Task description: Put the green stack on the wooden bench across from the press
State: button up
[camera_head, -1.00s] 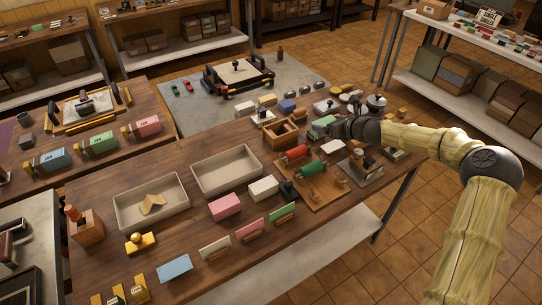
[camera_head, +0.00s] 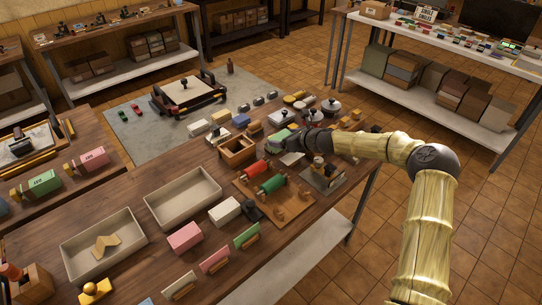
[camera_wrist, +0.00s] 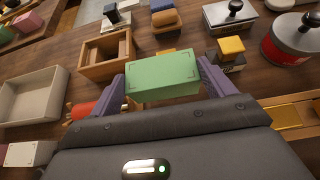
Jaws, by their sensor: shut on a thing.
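The green stack (camera_wrist: 163,75) shows in the wrist view as a pale green block between the two purple fingers of my gripper (camera_wrist: 172,78). The fingers are shut on its two ends. In the head view my gripper (camera_head: 300,141) is over the far right part of the long wooden table (camera_head: 130,207), with the green stack (camera_head: 280,139) at its left side. I cannot tell how far the stack is above the tabletop. Another wooden bench (camera_head: 100,195) stands at the left. I cannot tell for sure which thing is the press.
A wooden box (camera_head: 237,152), red and green rollers on a board (camera_head: 291,211) and two grey trays (camera_head: 184,201) are near. A lidded red pot (camera_wrist: 292,40) stands right of the stack. A white-topped bench (camera_head: 455,45) is at the back right. Tiled floor (camera_head: 490,215) is open.

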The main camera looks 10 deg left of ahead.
jog(key=shift+f, duration=0.95)
jog(key=shift+f, duration=0.1)
jog(key=shift+f+p, duration=0.4)
jog(key=shift+f, duration=1.55)
jog(key=o, duration=1)
jog(key=shift+f, duration=0.1)
jog(key=shift+c, duration=0.2)
jog(key=b+v, duration=0.2)
jog(key=v, duration=1)
